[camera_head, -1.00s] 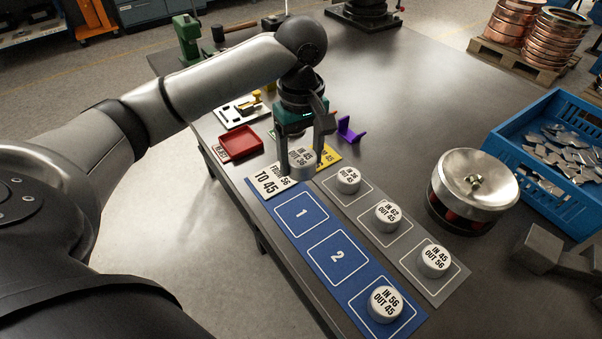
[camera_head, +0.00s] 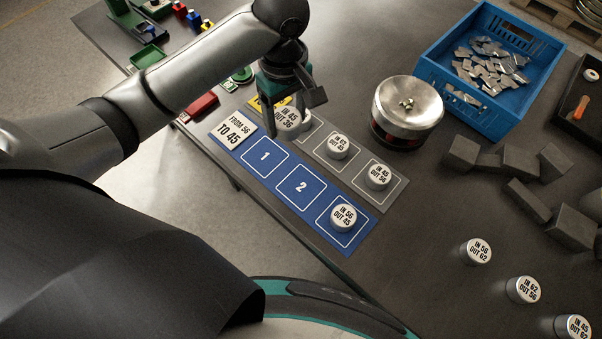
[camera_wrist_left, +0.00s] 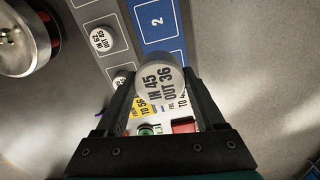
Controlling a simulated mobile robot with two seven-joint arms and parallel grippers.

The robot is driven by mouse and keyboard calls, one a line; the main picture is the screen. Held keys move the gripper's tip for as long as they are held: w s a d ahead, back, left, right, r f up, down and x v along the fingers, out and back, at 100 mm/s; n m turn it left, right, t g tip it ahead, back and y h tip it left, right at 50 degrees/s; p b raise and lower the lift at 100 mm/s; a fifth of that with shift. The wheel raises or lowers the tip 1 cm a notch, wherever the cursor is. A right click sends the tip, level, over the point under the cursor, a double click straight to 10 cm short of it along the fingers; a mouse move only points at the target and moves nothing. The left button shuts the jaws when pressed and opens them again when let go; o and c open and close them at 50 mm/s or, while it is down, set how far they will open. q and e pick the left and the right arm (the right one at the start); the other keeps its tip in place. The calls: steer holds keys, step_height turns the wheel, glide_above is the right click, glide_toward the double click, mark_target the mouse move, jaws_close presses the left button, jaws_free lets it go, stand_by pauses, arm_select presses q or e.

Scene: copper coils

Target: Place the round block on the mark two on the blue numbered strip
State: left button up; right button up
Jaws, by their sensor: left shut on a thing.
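My left gripper (camera_head: 287,124) is shut on a round silver block (camera_head: 288,117) labelled "IN 45 OUT 36". In the left wrist view the block (camera_wrist_left: 160,80) sits between the two fingers, label facing the camera. In the head view it appears over the far end of the grey strip (camera_head: 356,157), near a yellow card; its height is hard to tell. The blue numbered strip (camera_head: 276,166) lies alongside. Its mark two (camera_head: 300,188) is empty, and also shows in the left wrist view (camera_wrist_left: 157,22). Mark one is empty too. My right gripper is not in view.
An "IN 56 OUT 45" block (camera_head: 343,217) stands on the blue strip's near square. Blocks (camera_head: 337,145) also stand on the grey strip. A "FROM 56 TO 45" card (camera_head: 233,130) lies at the blue strip's far end. A metal pot (camera_head: 407,110) and blue crate (camera_head: 443,82) stand right.

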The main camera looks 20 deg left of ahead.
mark_target(301, 186)
arm_select(q)
steer(key=s+d+p, duration=0.2)
steer(key=d+p, duration=0.1)
steer(key=d, duration=0.1)
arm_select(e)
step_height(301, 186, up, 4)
arm_select(q)
step_height(301, 186, down, 19)
steer(key=b, duration=0.4)
steer(key=shift+s+a+f+b, duration=0.1)
steer(key=shift+s+b, duration=0.05)
steer(key=shift+b, duration=0.15)
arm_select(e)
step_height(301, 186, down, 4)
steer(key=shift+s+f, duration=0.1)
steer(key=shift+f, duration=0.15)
arm_select(q)
steer(key=shift+f, duration=0.15)
steer(key=o, duration=1.6)
step_height(301, 186, up, 12)
steer(key=p, duration=0.3)
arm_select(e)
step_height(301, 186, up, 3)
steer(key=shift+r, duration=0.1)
